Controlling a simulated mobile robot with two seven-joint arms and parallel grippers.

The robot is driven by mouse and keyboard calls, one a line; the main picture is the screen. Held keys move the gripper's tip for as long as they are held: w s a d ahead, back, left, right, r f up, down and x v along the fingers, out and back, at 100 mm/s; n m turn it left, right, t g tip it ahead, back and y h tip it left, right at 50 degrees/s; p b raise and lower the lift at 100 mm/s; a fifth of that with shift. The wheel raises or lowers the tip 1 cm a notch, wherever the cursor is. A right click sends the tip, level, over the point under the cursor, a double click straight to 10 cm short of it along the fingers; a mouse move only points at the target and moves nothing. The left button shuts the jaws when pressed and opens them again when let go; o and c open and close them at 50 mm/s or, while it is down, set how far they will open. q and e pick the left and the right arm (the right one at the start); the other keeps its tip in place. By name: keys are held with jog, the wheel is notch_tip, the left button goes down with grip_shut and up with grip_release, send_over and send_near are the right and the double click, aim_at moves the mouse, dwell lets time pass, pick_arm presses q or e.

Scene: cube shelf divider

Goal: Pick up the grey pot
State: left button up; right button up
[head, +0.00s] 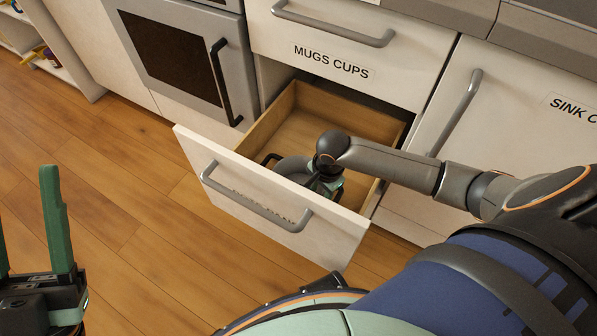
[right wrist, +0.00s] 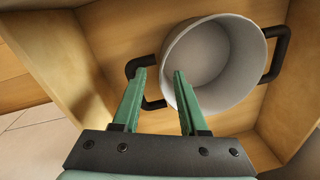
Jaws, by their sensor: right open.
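The grey pot (right wrist: 222,62) sits in the open drawer, with its opening facing the right wrist camera and a black handle on each side. In the head view the pot (head: 292,168) is partly hidden by my right arm and the drawer front. My right gripper (right wrist: 160,74) is open at the pot's left side. One green finger overlaps the left handle (right wrist: 133,68), the other overlaps the pot's rim. I cannot tell whether they touch. My right gripper also shows in the head view (head: 326,186). My left gripper (head: 24,200) is open and empty over the floor.
The wooden drawer (head: 272,128) has a white front with a grey bar handle (head: 255,207). Its walls surround the pot. A closed drawer labelled MUGS CUPS (head: 345,30) is above. An oven (head: 180,60) is left. The floor (head: 125,215) at left is clear.

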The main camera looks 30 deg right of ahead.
jog(key=f+b, duration=0.2)
jog(key=f, duration=0.1)
jog(key=w+f+b, duration=0.1)
jog(key=f, duration=0.1)
jog(key=shift+b, duration=0.3)
pick_arm(q)
jog(key=f, duration=0.4)
jog(key=shift+w+d, duration=0.1)
jog(key=shift+d, duration=0.15)
pick_arm(e)
jog(key=shift+s, duration=0.1)
grip_shut()
jog(key=shift+r, duration=0.1)
